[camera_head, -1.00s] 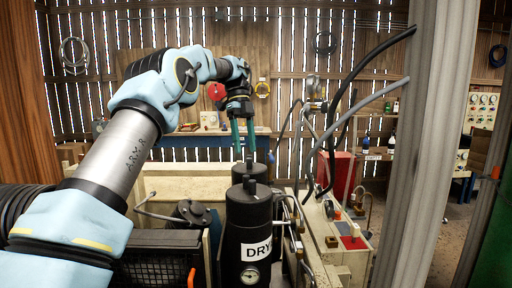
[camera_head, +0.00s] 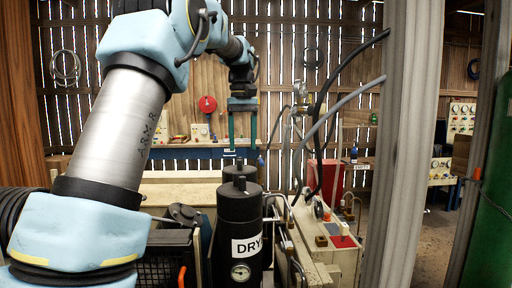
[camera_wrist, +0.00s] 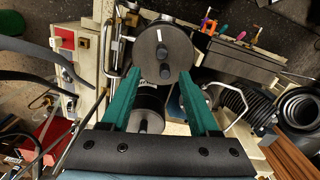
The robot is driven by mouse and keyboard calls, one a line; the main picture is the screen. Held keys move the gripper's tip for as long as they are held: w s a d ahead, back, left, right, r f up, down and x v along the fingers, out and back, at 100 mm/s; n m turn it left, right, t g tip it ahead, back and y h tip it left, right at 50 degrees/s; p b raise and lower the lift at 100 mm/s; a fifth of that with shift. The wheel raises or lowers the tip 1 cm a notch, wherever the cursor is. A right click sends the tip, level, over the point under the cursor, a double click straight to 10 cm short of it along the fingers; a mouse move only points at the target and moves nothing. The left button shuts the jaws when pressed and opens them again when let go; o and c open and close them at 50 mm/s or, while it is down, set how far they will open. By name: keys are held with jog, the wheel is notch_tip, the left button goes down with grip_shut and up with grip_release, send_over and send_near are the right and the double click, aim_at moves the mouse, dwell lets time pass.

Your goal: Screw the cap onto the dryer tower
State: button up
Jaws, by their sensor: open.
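In the head view two black, round towers stand one behind the other. The front one, the dryer tower (camera_head: 240,212), has a white "DRY" label and a gauge, and an upright knob on its black top. The rear tower (camera_head: 229,173) is largely hidden behind it. A round cap-like top (camera_wrist: 180,38) with knobs shows in the wrist view; I cannot tell whether it is a loose cap. My gripper (camera_head: 242,150) points down, open and empty, above the towers. In the wrist view its teal fingers (camera_wrist: 160,76) straddle the view of a knob, with no visible contact.
Pipes run close along the towers' right side. A pale machine panel (camera_head: 335,255) with a red box (camera_head: 325,177) stands to the right. Grey and black hoses (camera_head: 340,112) hang there. A grey post (camera_head: 405,150) rises in front at right.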

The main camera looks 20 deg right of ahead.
aim_at(242, 177)
jog(key=f+n, duration=0.1)
jog(key=f, duration=0.2)
jog(key=f+n+p, duration=0.1)
jog(key=f, duration=0.3)
jog(key=f+n, duration=0.1)
jog(key=f, duration=0.2)
jog(key=shift+s+a+f, duration=0.2)
jog(key=shift+s+f, duration=0.15)
jog(key=shift+c, duration=0.2)
grip_shut()
jog(key=shift+r+p, duration=0.1)
jog(key=shift+p, duration=0.2)
dwell(0.8)
